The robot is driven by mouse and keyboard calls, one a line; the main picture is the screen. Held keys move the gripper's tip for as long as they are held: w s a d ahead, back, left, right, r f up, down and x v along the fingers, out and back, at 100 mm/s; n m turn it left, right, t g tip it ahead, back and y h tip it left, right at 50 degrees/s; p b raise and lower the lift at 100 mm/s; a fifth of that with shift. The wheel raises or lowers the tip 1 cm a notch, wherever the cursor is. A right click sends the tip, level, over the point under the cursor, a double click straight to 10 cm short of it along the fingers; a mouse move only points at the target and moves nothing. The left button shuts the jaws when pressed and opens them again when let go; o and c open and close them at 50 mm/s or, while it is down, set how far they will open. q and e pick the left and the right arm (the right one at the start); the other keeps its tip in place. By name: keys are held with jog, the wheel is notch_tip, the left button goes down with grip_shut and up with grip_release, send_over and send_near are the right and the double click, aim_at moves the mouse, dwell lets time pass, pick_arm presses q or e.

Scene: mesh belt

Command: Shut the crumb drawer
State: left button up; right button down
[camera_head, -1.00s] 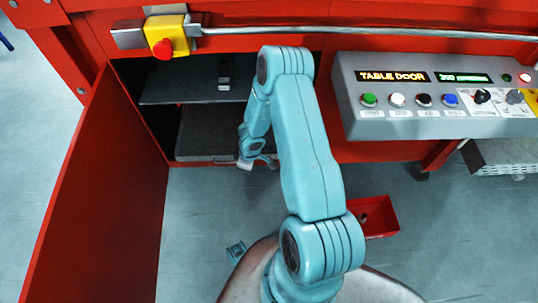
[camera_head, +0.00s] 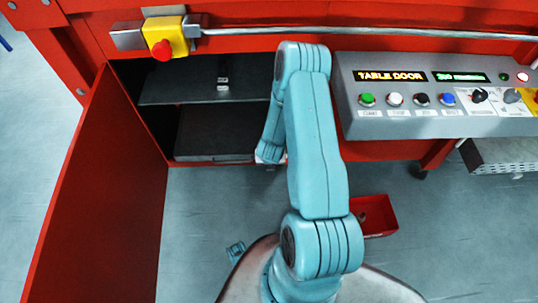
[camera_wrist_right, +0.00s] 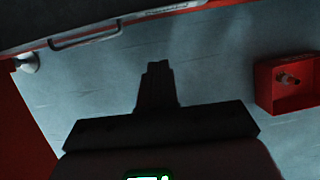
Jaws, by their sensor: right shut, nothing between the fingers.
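The crumb drawer is most likely the flat dark tray (camera_head: 212,133) low in the open red cabinet in the head view. I cannot tell how far it sticks out. In the wrist view a dark panel with a bar handle (camera_wrist_right: 85,38) crosses the top left, apart from my fingers; it looks like the drawer's front edge. My right gripper (camera_wrist_right: 157,66) is shut and empty, over the grey floor just below that panel. In the head view it is mostly hidden behind my right arm, by the cabinet's lower right corner. My left gripper is not in view.
The red cabinet door (camera_head: 105,190) stands open on the left. A dark shelf (camera_head: 185,88) is above the tray. A control panel (camera_head: 435,95) juts out at right. A red bin (camera_head: 383,215) stands on the floor; it also shows in the wrist view (camera_wrist_right: 262,88).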

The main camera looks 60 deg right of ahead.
pick_arm(q)
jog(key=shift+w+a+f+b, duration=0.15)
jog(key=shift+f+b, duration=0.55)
jog(key=shift+b, duration=0.05)
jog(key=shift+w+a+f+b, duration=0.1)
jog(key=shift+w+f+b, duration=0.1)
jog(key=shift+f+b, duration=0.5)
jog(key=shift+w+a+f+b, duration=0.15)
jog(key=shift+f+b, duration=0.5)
jog(key=shift+b, duration=0.1)
pick_arm(e)
jog(key=w+d+f, duration=0.3)
jog(key=d+f, duration=0.3)
jog(key=f, duration=0.3)
jog(key=shift+w+d, duration=0.3)
jog(key=shift+d, duration=0.05)
